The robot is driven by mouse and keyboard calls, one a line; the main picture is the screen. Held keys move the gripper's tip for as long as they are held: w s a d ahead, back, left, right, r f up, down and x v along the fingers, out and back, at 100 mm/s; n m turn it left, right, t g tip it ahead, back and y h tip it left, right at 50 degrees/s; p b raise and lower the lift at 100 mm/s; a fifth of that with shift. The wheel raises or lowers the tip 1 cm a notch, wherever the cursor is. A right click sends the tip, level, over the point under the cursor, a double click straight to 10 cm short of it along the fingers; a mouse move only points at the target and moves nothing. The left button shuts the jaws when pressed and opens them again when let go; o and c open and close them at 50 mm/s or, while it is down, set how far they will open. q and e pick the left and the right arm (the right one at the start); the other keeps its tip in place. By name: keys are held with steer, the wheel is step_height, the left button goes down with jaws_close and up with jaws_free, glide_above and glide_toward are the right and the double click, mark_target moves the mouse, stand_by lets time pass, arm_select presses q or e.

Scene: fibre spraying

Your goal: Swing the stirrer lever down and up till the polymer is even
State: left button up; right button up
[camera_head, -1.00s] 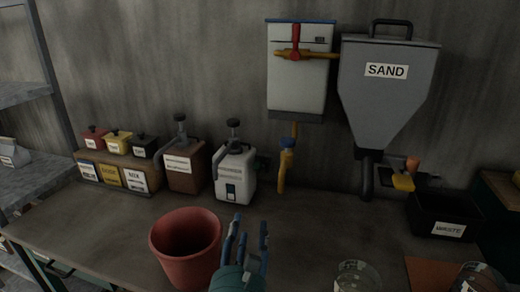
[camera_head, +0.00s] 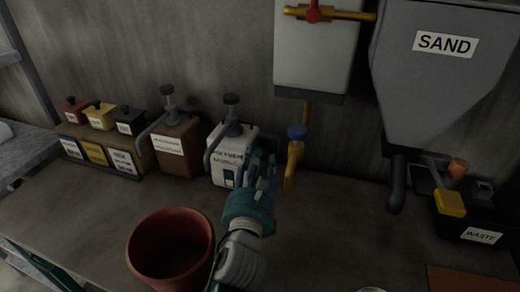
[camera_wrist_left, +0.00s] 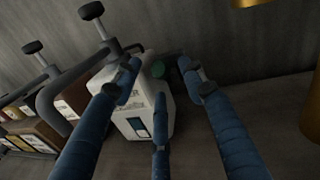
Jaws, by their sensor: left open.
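The white polymer container (camera_head: 222,170) stands on the bench against the back wall, with a dark pump head and spout on top. It also shows in the left wrist view (camera_wrist_left: 138,122), partly covered by my fingers. My left gripper (camera_head: 260,168) is in front of the container's right side, fingers spread and pointing at it. In the left wrist view the open fingers (camera_wrist_left: 163,85) hold nothing. My right gripper is not in view.
A red bucket (camera_head: 172,243) stands close left of my left forearm. A brown pump container (camera_head: 178,150) is left of the polymer. The sand hopper (camera_head: 435,85) and waste bin (camera_head: 480,220) are further right.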

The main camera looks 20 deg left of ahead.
mark_target(259, 157)
arm_select(q)
steer(key=x, duration=0.4)
steer(key=shift+w, duration=0.35)
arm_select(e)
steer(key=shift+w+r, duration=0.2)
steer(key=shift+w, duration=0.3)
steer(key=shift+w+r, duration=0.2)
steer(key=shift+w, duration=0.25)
arm_select(q)
steer(key=shift+c, duration=0.3)
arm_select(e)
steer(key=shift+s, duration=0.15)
arm_select(q)
steer(key=c, duration=0.9)
steer(key=shift+f, duration=0.1)
jaws_close()
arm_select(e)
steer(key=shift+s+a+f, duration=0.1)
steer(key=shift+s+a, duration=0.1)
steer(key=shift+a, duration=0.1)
